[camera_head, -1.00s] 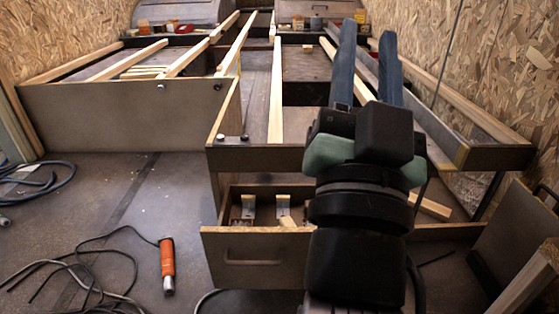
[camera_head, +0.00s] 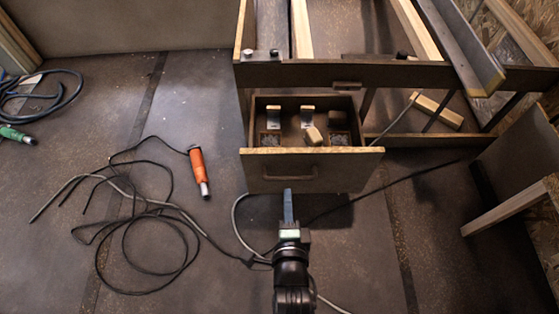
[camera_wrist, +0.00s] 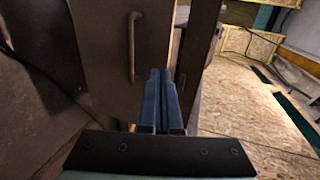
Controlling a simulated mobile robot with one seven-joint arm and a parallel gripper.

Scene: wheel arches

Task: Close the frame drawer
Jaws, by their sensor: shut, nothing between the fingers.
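The frame drawer (camera_head: 345,172) is pulled out below the wooden frame (camera_head: 400,74), and its inside shows from above. It holds metal brackets with wood, a small wood block (camera_head: 313,136) and small parts in compartments. Its brown front carries a bar handle (camera_head: 283,172). My gripper (camera_head: 288,190) is shut and empty, its blue fingers pointing at the lower edge of the drawer front, near the handle. In the wrist view the fingertips (camera_wrist: 160,72) are close to the drawer front (camera_wrist: 100,45), beside the handle (camera_wrist: 132,48). I cannot tell whether they touch it.
An orange-handled tool (camera_head: 197,168) and looped black cables (camera_head: 150,240) lie on the floor to the left. A cable also runs close to my arm. A wooden-legged piece (camera_head: 505,208) stands at the right. A wood offcut (camera_head: 437,110) lies under the frame.

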